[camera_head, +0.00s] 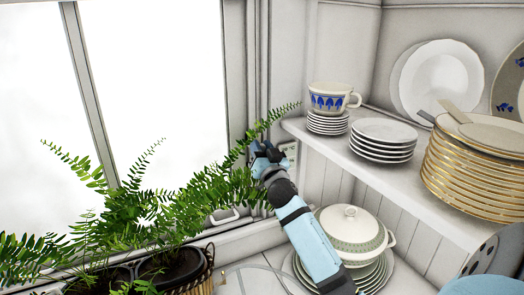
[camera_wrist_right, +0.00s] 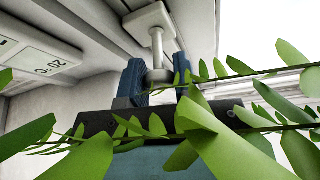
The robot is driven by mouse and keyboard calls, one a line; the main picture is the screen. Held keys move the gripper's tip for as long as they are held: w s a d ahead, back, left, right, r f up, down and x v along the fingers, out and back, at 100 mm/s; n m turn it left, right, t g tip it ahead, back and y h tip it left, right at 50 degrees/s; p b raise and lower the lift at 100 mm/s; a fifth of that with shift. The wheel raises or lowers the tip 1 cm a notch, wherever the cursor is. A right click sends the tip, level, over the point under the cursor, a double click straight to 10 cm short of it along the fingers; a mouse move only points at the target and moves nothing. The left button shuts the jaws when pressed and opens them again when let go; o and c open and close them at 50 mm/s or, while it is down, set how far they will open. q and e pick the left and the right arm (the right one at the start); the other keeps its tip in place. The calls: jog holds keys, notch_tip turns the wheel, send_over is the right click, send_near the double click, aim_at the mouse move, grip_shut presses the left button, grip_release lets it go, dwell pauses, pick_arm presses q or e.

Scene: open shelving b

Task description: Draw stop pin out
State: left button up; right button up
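The stop pin (camera_wrist_right: 157,48) shows in the right wrist view as a pale round shaft with a thicker end, coming from a square white plate (camera_wrist_right: 150,17). My right gripper (camera_wrist_right: 158,78) has its two blue fingers on either side of the thick end, and both appear to touch it. In the head view my right gripper (camera_head: 267,152) is at the window frame's right side, partly behind fern fronds; the pin cannot be made out there. My left gripper is not in view.
Potted ferns (camera_head: 130,215) stand left of my right arm, with fronds crossing the gripper. A shelf (camera_head: 408,172) at right holds a cup (camera_head: 328,98) and stacked plates (camera_head: 470,170). A lidded tureen (camera_head: 350,228) stands below, close to my forearm. A small temperature display (camera_wrist_right: 40,58) is beside the pin.

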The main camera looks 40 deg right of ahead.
jog(key=shift+s, duration=0.2)
jog(key=shift+c, duration=0.3)
jog(key=shift+s+a, duration=0.2)
jog(key=shift+s, duration=0.3)
jog(key=shift+s+a, duration=0.15)
jog(key=shift+s, duration=0.3)
jog(key=shift+f, duration=0.1)
jog(key=o, duration=0.9)
jog(key=shift+s, duration=0.1)
jog(key=shift+o, duration=0.2)
